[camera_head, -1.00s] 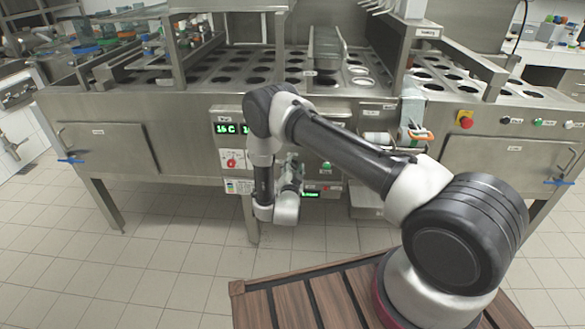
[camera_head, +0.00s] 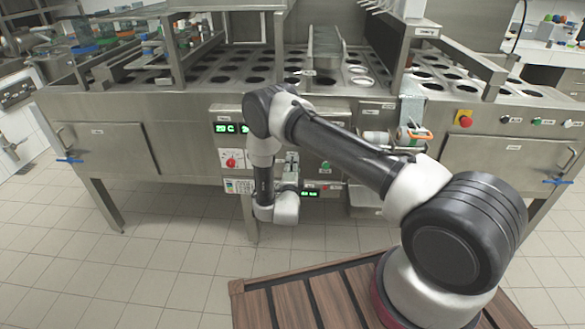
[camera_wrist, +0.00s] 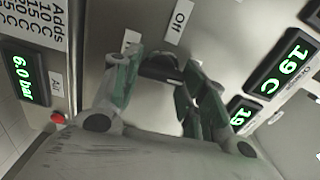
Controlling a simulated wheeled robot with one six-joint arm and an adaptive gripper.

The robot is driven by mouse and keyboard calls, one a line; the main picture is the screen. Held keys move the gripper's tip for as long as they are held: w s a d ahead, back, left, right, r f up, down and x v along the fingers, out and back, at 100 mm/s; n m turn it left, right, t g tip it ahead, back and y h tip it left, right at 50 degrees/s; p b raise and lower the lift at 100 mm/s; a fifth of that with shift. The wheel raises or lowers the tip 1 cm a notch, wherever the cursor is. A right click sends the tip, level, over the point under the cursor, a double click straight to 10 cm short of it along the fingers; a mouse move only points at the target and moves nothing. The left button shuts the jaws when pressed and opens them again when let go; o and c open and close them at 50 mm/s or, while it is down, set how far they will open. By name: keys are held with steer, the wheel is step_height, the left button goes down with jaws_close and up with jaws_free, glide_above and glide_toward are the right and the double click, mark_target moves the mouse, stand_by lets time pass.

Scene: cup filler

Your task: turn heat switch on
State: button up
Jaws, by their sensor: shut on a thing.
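The heat switch appears as a black knob (camera_wrist: 160,70) on the steel panel in the wrist view, between a label reading "Off" and another label that is cut off by a finger. My gripper (camera_wrist: 160,78) has its green-and-grey fingers on either side of the knob and is shut on it. In the head view, my gripper (camera_head: 292,165) is at the machine's front panel, partly behind my wrist, and the knob is hidden there.
Green displays (camera_wrist: 283,65) reading "19 C" and "19" sit to the right in the wrist view, and a "6.0 bar" display (camera_wrist: 22,72) sits left. In the head view, a red knob (camera_head: 231,162) is left of my arm and a red emergency button (camera_head: 465,119) is farther right.

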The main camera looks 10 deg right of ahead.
steer(key=shift+f+m, duration=0.1)
steer(key=shift+m, duration=0.3)
steer(key=o, duration=1)
steer(key=v, duration=1.2)
